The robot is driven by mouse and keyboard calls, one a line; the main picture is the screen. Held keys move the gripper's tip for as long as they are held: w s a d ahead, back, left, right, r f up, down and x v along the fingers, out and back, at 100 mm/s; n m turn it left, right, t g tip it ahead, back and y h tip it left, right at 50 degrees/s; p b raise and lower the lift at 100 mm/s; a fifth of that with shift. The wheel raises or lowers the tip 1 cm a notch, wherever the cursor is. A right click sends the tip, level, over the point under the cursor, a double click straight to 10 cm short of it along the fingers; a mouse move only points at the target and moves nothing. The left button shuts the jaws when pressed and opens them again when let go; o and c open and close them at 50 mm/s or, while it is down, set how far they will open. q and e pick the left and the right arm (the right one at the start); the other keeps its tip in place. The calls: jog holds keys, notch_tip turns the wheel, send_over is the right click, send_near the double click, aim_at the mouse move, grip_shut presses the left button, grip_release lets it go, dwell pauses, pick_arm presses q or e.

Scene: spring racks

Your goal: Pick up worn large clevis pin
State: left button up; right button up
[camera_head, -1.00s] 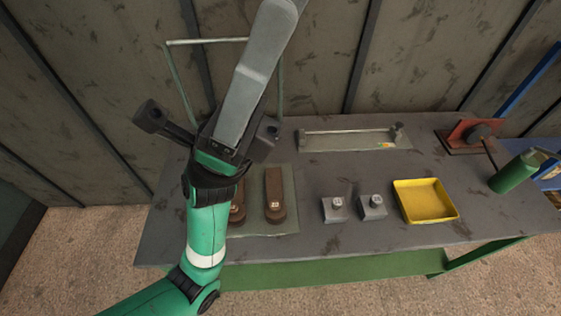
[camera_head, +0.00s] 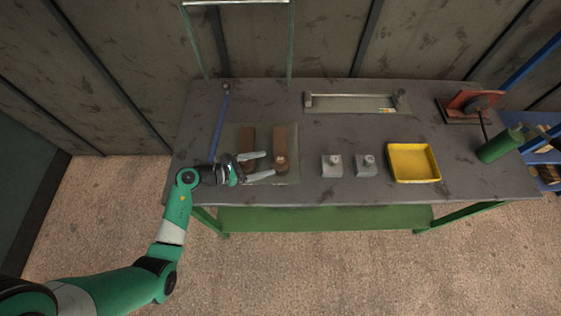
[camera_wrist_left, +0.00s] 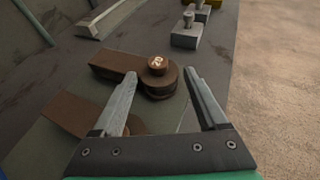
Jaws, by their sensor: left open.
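A coppery round pin head (camera_wrist_left: 157,65), which looks like the worn large clevis pin, sits upright in the rounded end of a brown bar (camera_wrist_left: 118,62). In the head view this pin (camera_head: 281,159) is at the near end of the right-hand brown bar (camera_head: 280,138). My left gripper (camera_head: 270,164) is open and empty, coming in from the left with its fingers pointing at that end. In the left wrist view the pin stands just beyond and between the fingertips (camera_wrist_left: 161,75), apart from them. The pin's shaft is hidden inside the bar.
A second brown bar (camera_head: 247,143) lies left on the mat (camera_head: 289,180), partly behind the gripper. Two grey blocks with silver pins (camera_head: 332,167) (camera_head: 366,167) and a yellow tray (camera_head: 414,148) stand to the right. A blue rod (camera_head: 219,128) lies left; a metal rack (camera_head: 350,103) is behind.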

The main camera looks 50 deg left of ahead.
aim_at(281, 158)
pick_arm(q)
jog(key=shift+x, duration=1.05)
jog(key=b+x, duration=0.2)
jog(key=x, duration=0.3)
jog(key=shift+w+a, duration=0.1)
jog(key=shift+w, duration=0.05)
jog(key=shift+r, duration=0.1)
grip_shut()
